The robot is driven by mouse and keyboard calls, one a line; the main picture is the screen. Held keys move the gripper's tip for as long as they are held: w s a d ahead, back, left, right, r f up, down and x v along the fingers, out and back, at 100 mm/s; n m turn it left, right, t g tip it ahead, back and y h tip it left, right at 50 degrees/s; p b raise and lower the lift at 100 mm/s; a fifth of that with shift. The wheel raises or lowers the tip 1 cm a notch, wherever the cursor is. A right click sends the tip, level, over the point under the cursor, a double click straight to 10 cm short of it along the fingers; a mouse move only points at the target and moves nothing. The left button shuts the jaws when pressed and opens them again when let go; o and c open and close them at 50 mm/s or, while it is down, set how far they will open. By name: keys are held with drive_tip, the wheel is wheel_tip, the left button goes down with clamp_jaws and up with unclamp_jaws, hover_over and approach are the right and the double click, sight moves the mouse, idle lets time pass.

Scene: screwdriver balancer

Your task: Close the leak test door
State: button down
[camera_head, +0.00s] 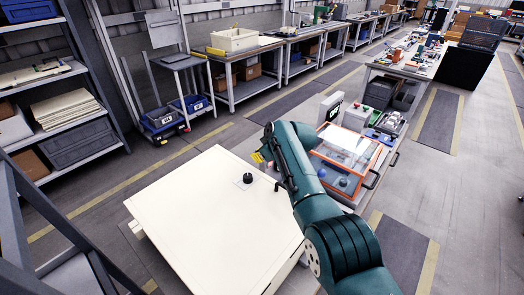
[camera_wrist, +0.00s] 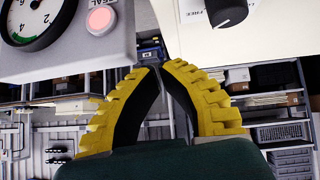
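An orange-framed clear door (camera_head: 349,146) sits on a see-through box on the bench, beyond the white cabinet. A black bar handle (camera_head: 371,181) shows at its right side. Blue-topped parts show through the clear panels. I cannot tell how far the door stands open; my arm covers its left side. My gripper (camera_head: 260,157) is left of the box, apart from it, beyond the white cabinet's far edge. In the wrist view its yellow ribbed fingers (camera_wrist: 162,68) come nearly together at the tips with nothing between them. The door does not show there.
The white cabinet (camera_head: 205,225) with a black knob (camera_head: 248,178) fills the near middle. The wrist view shows a grey box with a gauge (camera_wrist: 38,18) and a pink button (camera_wrist: 101,20). A small screen unit (camera_head: 331,107) stands behind the clear box. The aisle at right is free.

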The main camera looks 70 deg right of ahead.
drive_tip(key=w+d+r+p+v, duration=0.1)
drive_tip(key=r+p+v, duration=0.1)
drive_tip(key=v, duration=1)
drive_tip(key=shift+d+r+p, duration=0.2)
drive_tip(key=shift+p, duration=0.5)
